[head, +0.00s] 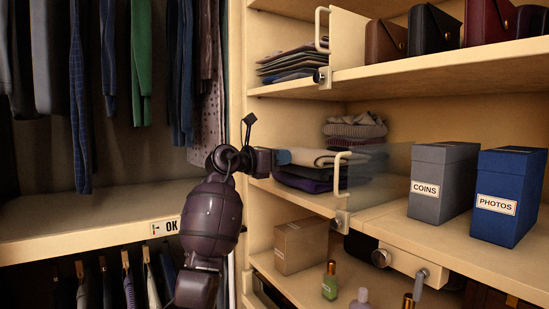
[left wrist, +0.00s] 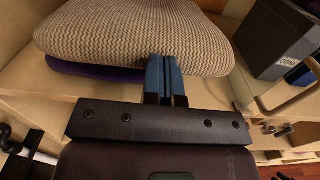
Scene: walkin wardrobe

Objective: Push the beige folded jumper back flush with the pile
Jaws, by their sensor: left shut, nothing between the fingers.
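The beige folded jumper (head: 318,157) lies on top of a pile of dark and purple folded clothes (head: 302,180) on the middle shelf. In the left wrist view the beige knit (left wrist: 135,35) fills the top, with a purple garment (left wrist: 85,68) below it, and its front edge overhangs that garment. My left gripper (head: 283,157) reaches in from the left at the jumper's front edge. Its blue fingers (left wrist: 165,72) are shut with nothing between them, and the tips meet or nearly meet the knit; exact contact is hard to tell. My right gripper is not in view.
A clear panel with a cream handle (head: 342,173) stands right of the pile. Grey COINS (head: 440,180) and blue PHOTOS (head: 506,195) boxes stand further right. Another folded pile (head: 355,130) sits behind. A cardboard box (head: 301,246) and small bottles (head: 330,282) stand below.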

